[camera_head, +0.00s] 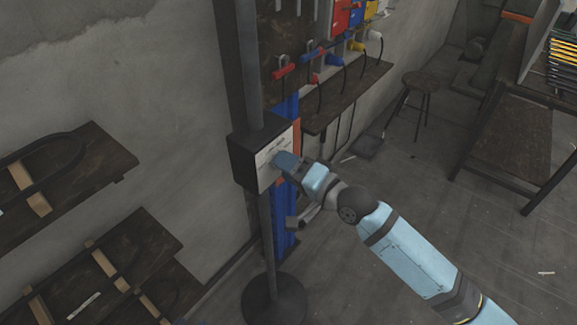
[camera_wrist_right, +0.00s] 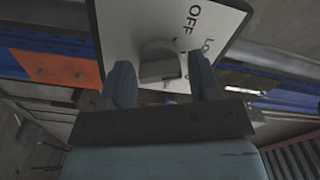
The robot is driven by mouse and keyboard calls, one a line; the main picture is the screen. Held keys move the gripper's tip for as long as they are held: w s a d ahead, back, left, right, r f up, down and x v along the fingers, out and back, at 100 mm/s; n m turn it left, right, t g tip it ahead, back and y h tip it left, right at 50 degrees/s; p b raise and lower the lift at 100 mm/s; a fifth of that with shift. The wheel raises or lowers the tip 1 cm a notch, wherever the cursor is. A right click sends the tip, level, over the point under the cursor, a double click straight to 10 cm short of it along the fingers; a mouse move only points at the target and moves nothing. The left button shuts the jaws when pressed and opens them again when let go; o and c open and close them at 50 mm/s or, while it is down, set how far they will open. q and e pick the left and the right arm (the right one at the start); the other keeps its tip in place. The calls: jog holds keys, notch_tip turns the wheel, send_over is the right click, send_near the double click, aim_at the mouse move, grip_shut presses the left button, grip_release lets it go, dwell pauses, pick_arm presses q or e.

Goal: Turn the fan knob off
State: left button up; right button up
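The fan switch box (camera_head: 248,166) is a black box on a dark pole, with a white labelled face. In the right wrist view that white plate (camera_wrist_right: 120,30) shows the word OFF and part of another word, upside down or tilted. The grey knob (camera_wrist_right: 160,66) sticks out of the plate. My right gripper (camera_head: 283,166) is up against the box face and hides the knob in the head view. In the wrist view its two blue fingers (camera_wrist_right: 162,82) are apart, one on each side of the knob. Firm contact cannot be told. My left gripper is not in view.
The pole stands on a round black base (camera_head: 274,300). Dark racks (camera_head: 85,165) stand at the left wall. Behind the box are a wall bench (camera_head: 345,98) with coloured plugs, and a stool (camera_head: 419,84).

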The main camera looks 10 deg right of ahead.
jog(key=c, duration=0.6)
jog(key=shift+n, duration=0.3)
jog(key=shift+n+p, duration=1.9)
jog(key=shift+n, duration=2.3)
